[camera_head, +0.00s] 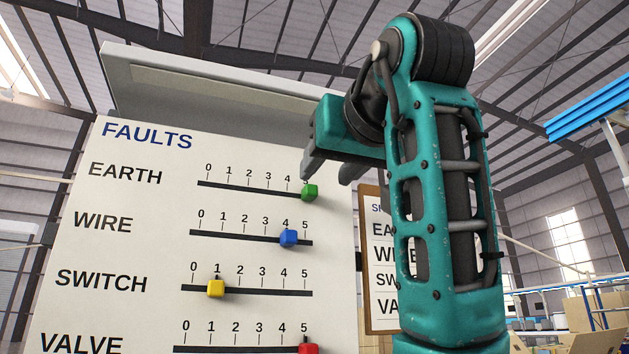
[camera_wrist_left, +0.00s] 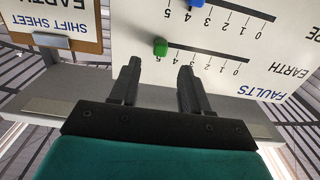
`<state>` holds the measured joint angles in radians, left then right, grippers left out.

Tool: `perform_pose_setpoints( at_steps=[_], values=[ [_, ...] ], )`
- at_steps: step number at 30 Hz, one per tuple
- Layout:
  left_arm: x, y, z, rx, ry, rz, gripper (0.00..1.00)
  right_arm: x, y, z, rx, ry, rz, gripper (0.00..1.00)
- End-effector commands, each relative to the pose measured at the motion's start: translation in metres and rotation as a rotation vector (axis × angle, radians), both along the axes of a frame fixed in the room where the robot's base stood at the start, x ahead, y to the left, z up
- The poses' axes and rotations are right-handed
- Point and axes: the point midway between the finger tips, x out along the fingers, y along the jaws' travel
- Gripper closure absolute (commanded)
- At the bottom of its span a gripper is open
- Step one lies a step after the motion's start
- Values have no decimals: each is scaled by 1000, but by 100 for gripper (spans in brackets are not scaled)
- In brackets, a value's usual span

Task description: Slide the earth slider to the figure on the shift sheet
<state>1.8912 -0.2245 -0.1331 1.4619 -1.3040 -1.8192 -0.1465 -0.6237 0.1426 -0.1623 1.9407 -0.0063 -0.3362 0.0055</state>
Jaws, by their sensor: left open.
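The green earth slider (camera_head: 309,192) sits at the right end of its track, by the 5, on the white FAULTS board (camera_head: 130,250). It also shows in the left wrist view (camera_wrist_left: 160,47), where the board appears upside down, just beyond my fingertips. My left gripper (camera_head: 328,172) is open and empty, above and close to the slider, not visibly touching it. In the left wrist view my two fingers (camera_wrist_left: 158,68) are spread apart. The shift sheet (camera_head: 380,270) hangs on a clipboard right of the board; my arm hides its figures. My right gripper is not in view.
Below the earth row are the blue wire slider (camera_head: 288,238) near 4, the yellow switch slider (camera_head: 216,288) near 1 and the red valve slider (camera_head: 308,349) near 5. A grey ledge (camera_head: 200,85) juts out along the board's top.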

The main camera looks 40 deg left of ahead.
Motion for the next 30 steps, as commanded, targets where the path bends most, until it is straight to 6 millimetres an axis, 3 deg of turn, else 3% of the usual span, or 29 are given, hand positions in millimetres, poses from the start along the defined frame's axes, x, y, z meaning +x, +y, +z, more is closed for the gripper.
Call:
perform_pose_setpoints(
  at_steps=[3, 9, 22, 30],
  values=[
    [11, 22, 1, -2, 1, 2, 53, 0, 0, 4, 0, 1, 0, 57],
    [24, 46, 1, 0, 1, 1, 53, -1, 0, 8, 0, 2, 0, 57],
    [28, 54, 0, 0, -1, -1, 53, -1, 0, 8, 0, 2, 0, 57],
    [28, 54, 0, 1, 0, -1, 79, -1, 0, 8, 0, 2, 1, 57]
  ],
)
